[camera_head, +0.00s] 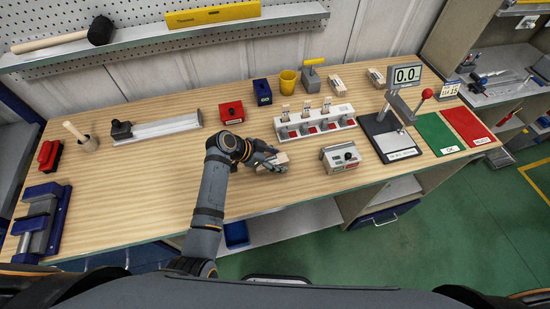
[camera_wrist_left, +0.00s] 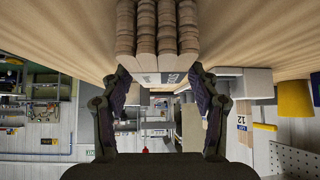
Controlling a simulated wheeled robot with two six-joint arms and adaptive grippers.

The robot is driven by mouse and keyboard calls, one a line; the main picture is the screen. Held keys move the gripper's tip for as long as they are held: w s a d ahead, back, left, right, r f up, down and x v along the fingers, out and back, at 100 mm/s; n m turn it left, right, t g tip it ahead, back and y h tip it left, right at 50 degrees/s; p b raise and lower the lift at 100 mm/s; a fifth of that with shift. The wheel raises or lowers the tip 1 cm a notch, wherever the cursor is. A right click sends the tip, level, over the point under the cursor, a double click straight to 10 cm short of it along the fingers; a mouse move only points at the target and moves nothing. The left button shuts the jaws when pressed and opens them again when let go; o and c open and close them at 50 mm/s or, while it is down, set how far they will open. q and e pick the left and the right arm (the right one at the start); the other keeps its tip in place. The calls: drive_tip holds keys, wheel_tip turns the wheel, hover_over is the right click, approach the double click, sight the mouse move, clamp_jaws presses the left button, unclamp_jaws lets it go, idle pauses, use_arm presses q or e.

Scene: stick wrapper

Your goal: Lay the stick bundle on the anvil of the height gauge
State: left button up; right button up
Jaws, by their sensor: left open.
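The stick bundle (camera_wrist_left: 158,35) shows in the left wrist view as several banded wooden sticks side by side, their near ends between or just ahead of the fingertips. My left gripper (camera_wrist_left: 160,78) is open, one finger on each side. In the head view the left gripper (camera_head: 277,163) is low over the table's middle, at a pale bundle (camera_head: 282,157) that it partly hides. The height gauge (camera_head: 403,75) stands to the right, with a dark base, a display reading 0.0 and a red-knobbed lever. Its anvil area (camera_head: 392,134) looks empty. My right gripper is out of view.
A white rack (camera_head: 318,126) with several upright sticks stands behind the gripper. A grey box with a black knob (camera_head: 341,158) stands between gripper and gauge. Green (camera_head: 436,133) and red (camera_head: 467,125) mats lie right of the gauge. Wood left of the gripper is clear.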

use_arm(q)
drive_tip(key=shift+f+b, duration=0.15)
drive_tip(key=shift+b, duration=0.25)
drive_tip(key=v, duration=0.3)
drive_tip(key=b+v, duration=0.1)
drive_tip(key=v, duration=0.3)
drive_tip(key=b+v, duration=0.1)
drive_tip(key=v, duration=0.2)
drive_tip(key=shift+s+r, duration=0.15)
drive_tip(key=shift+r, duration=0.4)
drive_tip(key=shift+d, duration=0.1)
